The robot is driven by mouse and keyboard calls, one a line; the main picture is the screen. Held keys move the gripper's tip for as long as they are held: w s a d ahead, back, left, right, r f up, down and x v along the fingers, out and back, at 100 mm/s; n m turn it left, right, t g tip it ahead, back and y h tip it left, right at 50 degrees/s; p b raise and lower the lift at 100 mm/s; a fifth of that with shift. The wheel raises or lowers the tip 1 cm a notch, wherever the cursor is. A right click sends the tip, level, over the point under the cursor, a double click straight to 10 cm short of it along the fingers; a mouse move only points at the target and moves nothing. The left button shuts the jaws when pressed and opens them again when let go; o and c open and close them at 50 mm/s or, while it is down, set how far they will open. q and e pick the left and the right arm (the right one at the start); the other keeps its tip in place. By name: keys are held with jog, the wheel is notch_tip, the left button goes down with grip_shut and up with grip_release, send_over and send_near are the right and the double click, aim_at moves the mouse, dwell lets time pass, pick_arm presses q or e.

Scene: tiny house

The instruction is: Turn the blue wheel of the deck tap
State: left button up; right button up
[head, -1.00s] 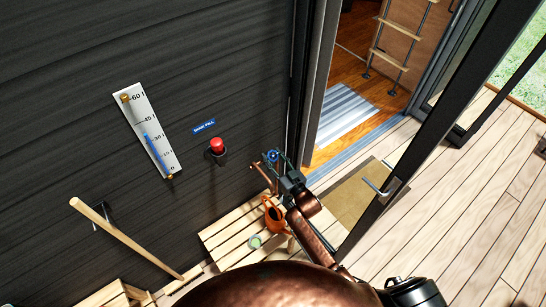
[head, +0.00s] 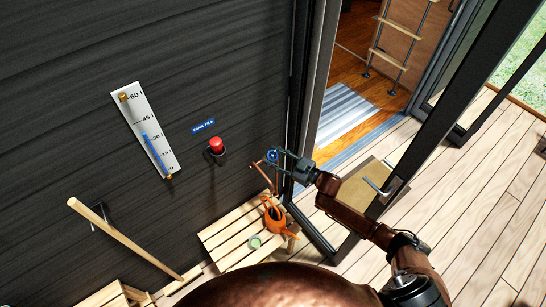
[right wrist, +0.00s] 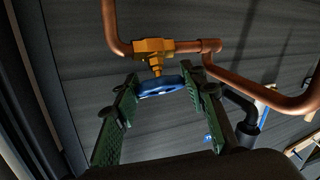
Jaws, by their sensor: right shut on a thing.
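The blue wheel (head: 271,156) of the deck tap sits by the dark wall, left of the door frame. In the right wrist view the blue wheel (right wrist: 158,89) is below a brass valve body (right wrist: 154,46) on a copper pipe (right wrist: 255,88). My right gripper (head: 275,157) reaches the wheel from the right. In the right wrist view its green-padded fingers (right wrist: 160,84) stand on either side of the wheel, shut on its rim. The gripper partly covers the tap in the head view. My left gripper is not in view.
The open glass door (head: 405,150) is close to my right arm.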

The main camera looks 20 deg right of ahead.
dwell(0.5)
jog(key=o, duration=1.2)
jog(key=shift+s+d, duration=0.1)
jog(key=v, duration=0.7)
jog(key=shift+d, duration=0.15)
